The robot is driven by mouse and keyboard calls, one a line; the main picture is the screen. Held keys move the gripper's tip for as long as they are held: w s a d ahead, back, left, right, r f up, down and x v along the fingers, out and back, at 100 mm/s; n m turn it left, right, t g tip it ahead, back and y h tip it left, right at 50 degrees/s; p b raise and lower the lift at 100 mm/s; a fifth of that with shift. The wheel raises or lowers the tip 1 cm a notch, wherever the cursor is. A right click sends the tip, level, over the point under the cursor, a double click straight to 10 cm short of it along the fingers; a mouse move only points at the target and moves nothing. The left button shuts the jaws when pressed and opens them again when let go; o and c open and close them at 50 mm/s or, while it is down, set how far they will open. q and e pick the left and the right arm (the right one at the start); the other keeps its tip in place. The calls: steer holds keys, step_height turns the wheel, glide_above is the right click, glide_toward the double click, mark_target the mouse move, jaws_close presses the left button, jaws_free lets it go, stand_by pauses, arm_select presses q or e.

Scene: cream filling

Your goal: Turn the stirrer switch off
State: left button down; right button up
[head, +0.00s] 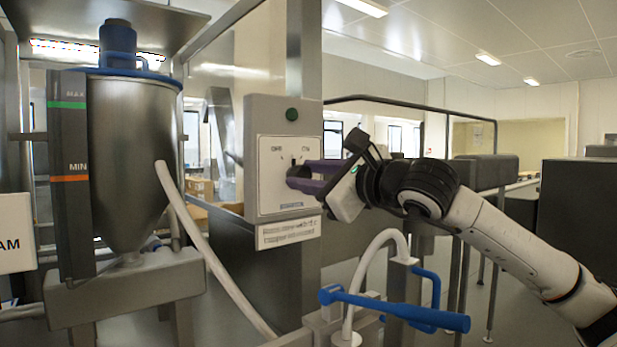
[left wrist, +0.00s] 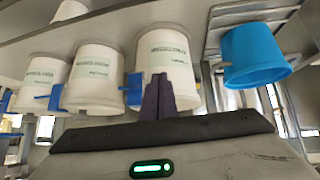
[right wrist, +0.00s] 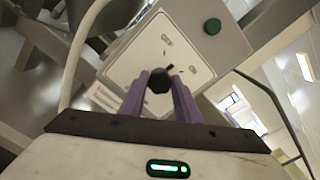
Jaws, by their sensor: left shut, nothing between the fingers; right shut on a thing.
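The stirrer switch is a dark round knob (right wrist: 159,82) on a white plate (head: 270,158) of a grey control box (head: 262,113). A green button (head: 292,114) sits above the plate. My right gripper (head: 298,178) reaches in from the right, and its purple fingers are shut on the knob; it also shows in the right wrist view (right wrist: 160,88). A small pointer shows at the knob's upper edge in that view. The plate's lettering is too small to read surely. My left gripper (left wrist: 158,92) is shut and empty, seen only in the left wrist view.
A steel hopper (head: 125,150) with a blue motor on top stands at the left. A pale hose (head: 205,245) runs down from it. A blue-handled pipe (head: 395,308) stands below my right arm. White tubs (left wrist: 168,60) and a blue bucket (left wrist: 255,52) are near my left gripper.

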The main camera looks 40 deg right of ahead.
steer(key=n, duration=0.4)
arm_select(q)
steer(key=shift+w+d, duration=0.1)
arm_select(e)
steer(key=shift+n, duration=1.7)
steer(key=o, duration=1)
steer(key=shift+a, duration=0.1)
steer(key=shift+o, duration=0.2)
arm_select(q)
step_height(320, 180, down, 6)
steer(key=b, duration=0.9)
steer(key=shift+d+f, duration=0.15)
arm_select(e)
steer(key=s+a, duration=0.1)
steer(key=s, duration=0.9)
steer(key=shift+s, duration=0.2)
